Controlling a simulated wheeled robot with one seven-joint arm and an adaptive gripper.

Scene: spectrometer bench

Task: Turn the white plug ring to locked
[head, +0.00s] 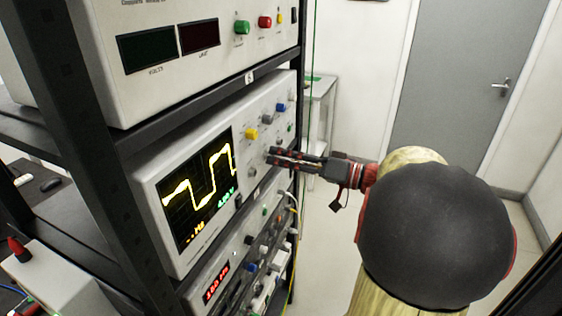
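My gripper (273,156) reaches in from the right, its dark fingers pointing left at the right part of the oscilloscope's front panel (262,112). Its two fingers lie close together, and I cannot tell whether they are apart or closed, or whether they touch the panel. I cannot clearly pick out the white plug ring. A small white cable end (290,196) shows below the gripper, at the right side of the lower instrument, but it is too small to tell whether it carries the ring. The fingers hide a part of the panel behind them.
The oscilloscope has a lit screen (200,190) and yellow (251,134) and blue (281,107) knobs. A lower instrument (216,286) with a red display sits beneath it, a power supply (190,50) above. The black rack post (100,150) stands left. Floor right of the rack is open.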

